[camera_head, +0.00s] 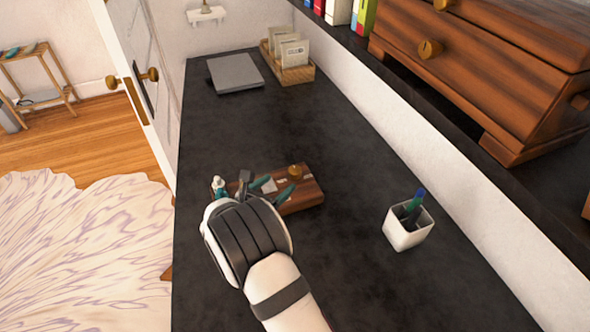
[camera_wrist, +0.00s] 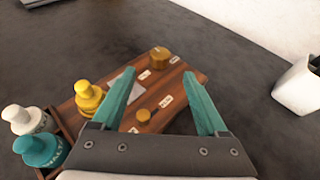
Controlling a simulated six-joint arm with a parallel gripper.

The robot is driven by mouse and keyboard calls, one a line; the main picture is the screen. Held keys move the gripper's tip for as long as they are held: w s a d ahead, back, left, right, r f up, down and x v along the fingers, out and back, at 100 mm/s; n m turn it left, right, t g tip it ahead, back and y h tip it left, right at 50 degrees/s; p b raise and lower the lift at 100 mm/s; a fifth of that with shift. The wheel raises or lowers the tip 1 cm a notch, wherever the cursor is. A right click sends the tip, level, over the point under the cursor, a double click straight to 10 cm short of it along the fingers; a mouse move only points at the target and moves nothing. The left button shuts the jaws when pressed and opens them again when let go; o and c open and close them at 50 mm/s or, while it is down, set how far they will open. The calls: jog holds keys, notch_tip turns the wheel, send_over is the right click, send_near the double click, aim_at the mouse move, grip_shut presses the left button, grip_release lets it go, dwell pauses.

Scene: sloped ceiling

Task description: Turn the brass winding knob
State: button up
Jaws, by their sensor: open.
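A dark wooden board (camera_head: 312,196) lies on the black desktop, and it fills the middle of the wrist view (camera_wrist: 190,87). A larger brass knob (camera_wrist: 160,57) stands near its far end; it also shows in the head view (camera_head: 295,171). A smaller brass knob (camera_wrist: 143,116) sits nearer, between the fingers in the picture. Small white labels lie by the knobs, too small to read. My gripper (camera_wrist: 159,76) is open, its teal fingers apart and empty above the board. The larger knob is just beyond the fingertips. In the head view my gripper (camera_head: 273,187) hides part of the board.
A yellow bottle-shaped piece (camera_wrist: 88,97) stands left of the fingers. A white one (camera_wrist: 22,119) and a teal one (camera_wrist: 42,150) stand at the board's left end. A white pen cup (camera_head: 405,235) stands right. A grey laptop-like slab (camera_head: 235,73) and card box (camera_head: 296,75) lie behind.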

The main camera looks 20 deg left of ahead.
aim_at(294, 171)
jog(key=x, duration=1.1)
jog(key=shift+w, duration=0.2)
grip_shut()
